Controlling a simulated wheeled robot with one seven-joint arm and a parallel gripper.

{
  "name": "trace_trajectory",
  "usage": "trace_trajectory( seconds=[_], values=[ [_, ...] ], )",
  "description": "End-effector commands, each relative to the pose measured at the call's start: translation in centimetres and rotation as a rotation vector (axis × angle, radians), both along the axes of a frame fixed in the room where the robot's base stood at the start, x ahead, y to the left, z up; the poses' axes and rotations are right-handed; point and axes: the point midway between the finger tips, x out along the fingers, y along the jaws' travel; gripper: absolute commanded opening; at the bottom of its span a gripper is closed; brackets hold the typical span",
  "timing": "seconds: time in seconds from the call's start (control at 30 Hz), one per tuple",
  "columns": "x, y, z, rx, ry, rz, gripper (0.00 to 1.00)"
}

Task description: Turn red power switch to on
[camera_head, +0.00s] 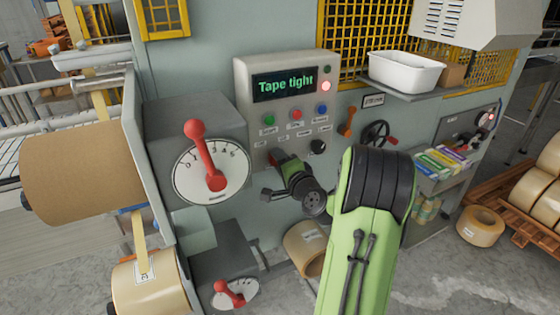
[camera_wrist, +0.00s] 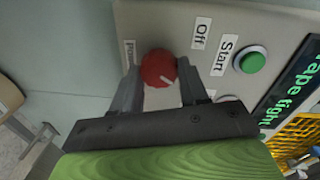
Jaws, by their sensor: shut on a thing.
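The red power switch (camera_wrist: 157,67) is a round knob on the grey control panel (camera_head: 243,75). A white pointer line shows on its face, towards the lower right in the wrist view. An "Off" label (camera_wrist: 201,33) is to its upper right, and a partly readable "Power" label (camera_wrist: 129,53) is to its left. My gripper (camera_wrist: 158,80) has one finger on each side of the knob and is shut on it. In the head view my gripper (camera_head: 281,160) covers most of the switch. An "On" label cannot be made out.
Green (camera_head: 269,120), red (camera_head: 296,114) and blue (camera_head: 321,109) buttons sit just above my gripper. A black knob (camera_head: 318,146) is close on its right. The display (camera_head: 284,84) reads "Tape tight". A red-lever dial (camera_head: 211,170) is to the left.

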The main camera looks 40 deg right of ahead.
Motion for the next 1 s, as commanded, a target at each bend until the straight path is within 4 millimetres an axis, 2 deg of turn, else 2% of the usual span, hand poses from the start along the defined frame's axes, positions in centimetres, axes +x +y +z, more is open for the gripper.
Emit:
trace_trajectory(
  seconds=[0.3,0.87,0.9,1.0],
  values=[
    [-0.05,-0.13,-0.02,0.117,-0.033,-0.001,0.13],
    [-0.05,-0.1,-0.08,0.144,-0.042,-0.002,0.13],
    [-0.05,-0.1,-0.08,0.143,-0.041,-0.002,0.5],
    [-0.04,-0.09,-0.07,0.143,-0.041,-0.002,0.65]
  ],
)
